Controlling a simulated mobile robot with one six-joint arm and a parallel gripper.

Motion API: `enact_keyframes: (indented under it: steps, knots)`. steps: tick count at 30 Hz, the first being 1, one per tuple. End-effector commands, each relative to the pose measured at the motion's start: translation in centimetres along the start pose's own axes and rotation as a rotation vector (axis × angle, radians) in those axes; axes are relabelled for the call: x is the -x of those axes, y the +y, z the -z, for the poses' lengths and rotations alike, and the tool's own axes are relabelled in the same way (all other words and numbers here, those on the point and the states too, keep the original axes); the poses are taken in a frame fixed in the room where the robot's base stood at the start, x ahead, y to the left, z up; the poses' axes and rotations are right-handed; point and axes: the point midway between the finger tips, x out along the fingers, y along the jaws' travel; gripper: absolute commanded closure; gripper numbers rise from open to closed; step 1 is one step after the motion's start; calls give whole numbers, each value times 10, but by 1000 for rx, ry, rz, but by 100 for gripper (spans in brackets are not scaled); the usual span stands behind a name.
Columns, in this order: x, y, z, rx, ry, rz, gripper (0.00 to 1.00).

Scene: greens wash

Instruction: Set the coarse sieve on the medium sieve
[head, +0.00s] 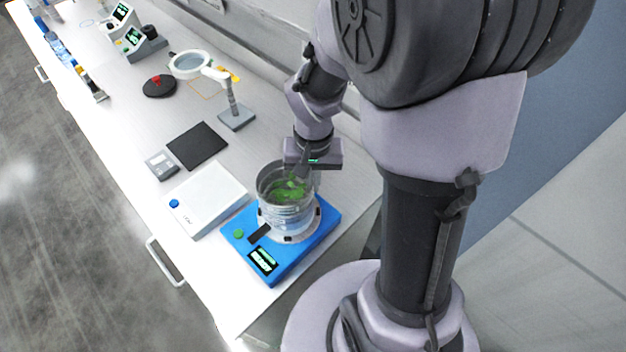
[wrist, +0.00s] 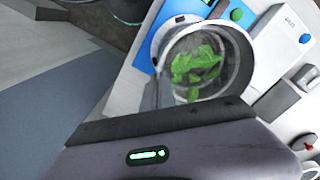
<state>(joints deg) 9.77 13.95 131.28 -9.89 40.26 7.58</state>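A round metal sieve (head: 264,188) with green leaves (head: 290,188) inside tops a stack on the blue shaker (head: 318,240). I take it to be the coarse sieve; what lies under it, including any medium sieve, is hard to tell apart. My gripper (head: 301,172) points down at the far right side of the top sieve's rim, with a finger at the wall. In the wrist view the sieve's rim (wrist: 248,62) and leaves (wrist: 196,67) fill the area just past the gripper body. Whether the fingers are closed on the wall is not clear.
A white scale (head: 210,198), a black plate (head: 197,145) and a small grey device (head: 160,166) lie left of the shaker. A magnifier on a stand (head: 235,112) is behind them. The wall runs close behind my arm.

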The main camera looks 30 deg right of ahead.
Motion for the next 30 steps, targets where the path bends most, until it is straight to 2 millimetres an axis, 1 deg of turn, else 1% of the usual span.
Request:
enact_keyframes:
  steps: [9, 23, 30]
  knots:
    - [0, 0, 0, 0, 1, 0, 100]
    - [-13, 0, 0, 0, 0, 0, 100]
    - [-13, 0, 0, 0, 0, 0, 100]
